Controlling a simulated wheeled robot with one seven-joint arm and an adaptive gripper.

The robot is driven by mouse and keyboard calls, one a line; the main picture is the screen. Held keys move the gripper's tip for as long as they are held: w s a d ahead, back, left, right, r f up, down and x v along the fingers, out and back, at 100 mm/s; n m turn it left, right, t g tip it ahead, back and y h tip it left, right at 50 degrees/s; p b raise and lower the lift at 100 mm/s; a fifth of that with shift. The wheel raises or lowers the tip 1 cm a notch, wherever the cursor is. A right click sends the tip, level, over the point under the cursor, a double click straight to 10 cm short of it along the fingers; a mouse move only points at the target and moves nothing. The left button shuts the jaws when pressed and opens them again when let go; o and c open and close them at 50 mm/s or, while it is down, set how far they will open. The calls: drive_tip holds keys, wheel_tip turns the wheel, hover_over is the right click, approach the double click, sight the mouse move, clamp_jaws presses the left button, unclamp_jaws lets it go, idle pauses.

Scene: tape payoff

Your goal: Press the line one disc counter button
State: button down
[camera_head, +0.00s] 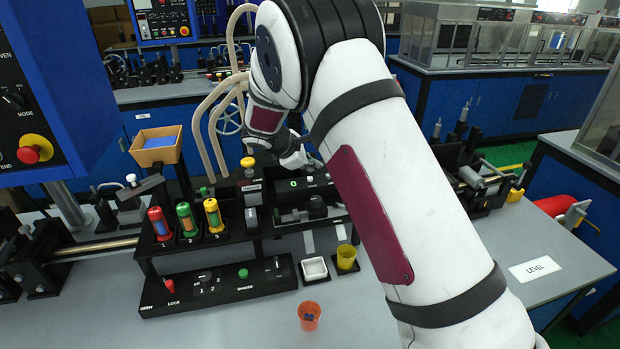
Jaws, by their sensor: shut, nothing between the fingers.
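My arm reaches from the lower right over the bench, and my gripper (309,162) is at its far end, small and partly behind my own wrist. It is shut and empty, just above the back of a black unit (290,195) with a small green readout that looks like a counter. A small light button (308,180) seems to sit beside the readout. I cannot read which line the unit belongs to, and I cannot tell whether my fingertips touch anything.
A black rack with red, green and yellow cylinders (186,219) stands left of the unit. A control panel (215,287) lies in front. A white dish (314,270), a yellow cup (346,257) and an orange cup (309,315) stand nearby. The bench's front is mostly clear.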

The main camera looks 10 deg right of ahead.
sight(312, 179)
drive_tip(key=shift+r, duration=2.2)
drive_tip(key=s+d+r+m+g+y, duration=0.1)
drive_tip(key=s+d+r+m+y, duration=0.1)
drive_tip(key=s+r+m, duration=0.65)
drive_tip(key=s+d+r+m+y, duration=0.15)
drive_tip(key=s+r, duration=0.45)
drive_tip(key=s, duration=0.8)
drive_tip(key=s+a+m+y, duration=0.2)
drive_tip(key=s+m, duration=0.1)
drive_tip(key=s, duration=0.8)
drive_tip(key=s+a+m+t+y, duration=0.1)
drive_tip(key=s+m+y, duration=0.1)
drive_tip(key=s, duration=0.8)
drive_tip(key=shift+s+a+m, duration=0.35)
drive_tip(key=shift+a+m, duration=0.05)
drive_tip(key=shift+m, duration=0.2)
drive_tip(key=shift+r, duration=0.1)
